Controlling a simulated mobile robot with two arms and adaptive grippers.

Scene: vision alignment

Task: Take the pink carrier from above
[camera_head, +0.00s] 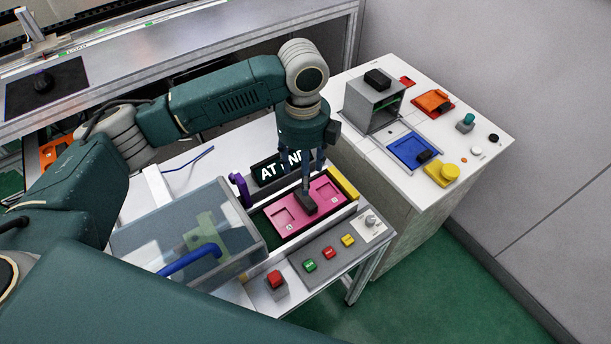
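The pink carrier (328,190) is a flat pink plate with square recesses. It lies in a green-lined tray (259,221) in the middle of the near bench. A small dark block (306,203) sits on the carrier's middle. My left gripper (305,184) points straight down over the carrier, with its fingers close above or at the dark block. I cannot tell whether they touch it, or how far apart the fingertips are. My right gripper is not in view.
A clear cover with a blue handle (190,259) stands left of the tray, and a purple handle (240,189) rises between them. A black sign (268,172) stands behind. Buttons (326,252) line the front. A white cabinet (375,160) with an open grey box (373,103) is at right.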

